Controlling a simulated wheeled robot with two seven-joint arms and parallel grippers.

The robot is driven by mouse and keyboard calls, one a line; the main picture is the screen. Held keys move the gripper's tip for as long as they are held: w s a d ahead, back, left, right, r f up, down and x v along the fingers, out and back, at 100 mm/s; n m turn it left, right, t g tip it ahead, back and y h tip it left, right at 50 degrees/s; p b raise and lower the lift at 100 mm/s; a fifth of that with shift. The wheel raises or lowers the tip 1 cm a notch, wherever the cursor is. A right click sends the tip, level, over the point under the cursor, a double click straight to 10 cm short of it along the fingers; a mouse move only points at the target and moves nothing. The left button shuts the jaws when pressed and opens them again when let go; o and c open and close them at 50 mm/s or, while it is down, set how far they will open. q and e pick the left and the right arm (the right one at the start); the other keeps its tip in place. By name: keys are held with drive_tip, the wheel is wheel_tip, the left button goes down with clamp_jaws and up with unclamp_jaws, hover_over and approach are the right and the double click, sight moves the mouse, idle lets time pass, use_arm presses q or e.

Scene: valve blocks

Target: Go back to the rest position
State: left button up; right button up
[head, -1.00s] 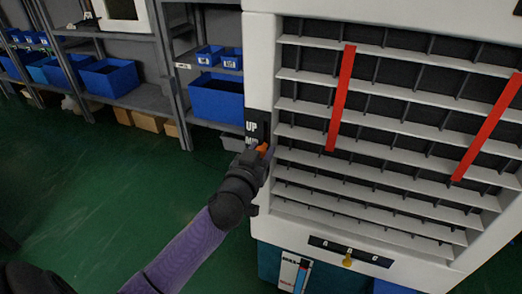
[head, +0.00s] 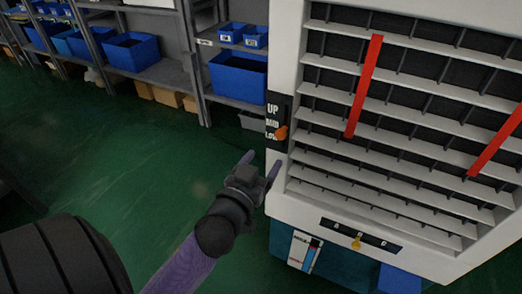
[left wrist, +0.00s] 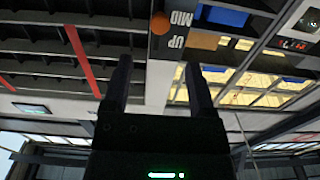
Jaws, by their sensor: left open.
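My left gripper (head: 259,167) is open and empty, in front of the white cabinet's left edge and below the switch panel. Its two fingers also show spread apart in the left wrist view (left wrist: 157,80). The black switch panel (head: 273,108) has the labels UP, MID and a third, partly covered one. Its orange knob (head: 281,132) sits at the lower end, apart from the fingers. In the left wrist view the orange knob (left wrist: 160,23) is beyond the fingertips. My right gripper is not in view.
The white cabinet (head: 286,40) has grey slats and red strips (head: 364,85). A lower panel carries a yellow knob (head: 356,243). Grey shelves with blue bins (head: 238,77) stand behind at the left. The green floor (head: 150,165) between is clear.

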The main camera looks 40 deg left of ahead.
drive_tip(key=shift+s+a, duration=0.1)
use_arm(q)
drive_tip(key=s+d+f+m+g+h+p, duration=0.15)
drive_tip(key=s+f+g, duration=0.3)
drive_tip(key=f, duration=0.85)
drive_tip(key=s+d+f+m+g+h+p, duration=0.15)
drive_tip(key=s+f+g, duration=0.35)
drive_tip(key=f, duration=0.7)
drive_tip(key=s+f+m+g, duration=0.1)
drive_tip(key=s+f+g, duration=0.1)
drive_tip(key=s, duration=0.8)
drive_tip(key=s+d+f+g+p, duration=0.1)
drive_tip(key=s+f+g, duration=0.2)
drive_tip(key=s, duration=0.6)
drive_tip(key=s+f+m+g, duration=0.1)
drive_tip(key=s+f+g, duration=0.2)
drive_tip(key=s, duration=0.7)
wheel_tip(320, 180, down, 2)
drive_tip(key=shift+s+d+f+m+h+p, duration=0.15)
drive_tip(key=shift+s+d+m+h+p, duration=0.15)
drive_tip(key=shift+s+p, duration=0.05)
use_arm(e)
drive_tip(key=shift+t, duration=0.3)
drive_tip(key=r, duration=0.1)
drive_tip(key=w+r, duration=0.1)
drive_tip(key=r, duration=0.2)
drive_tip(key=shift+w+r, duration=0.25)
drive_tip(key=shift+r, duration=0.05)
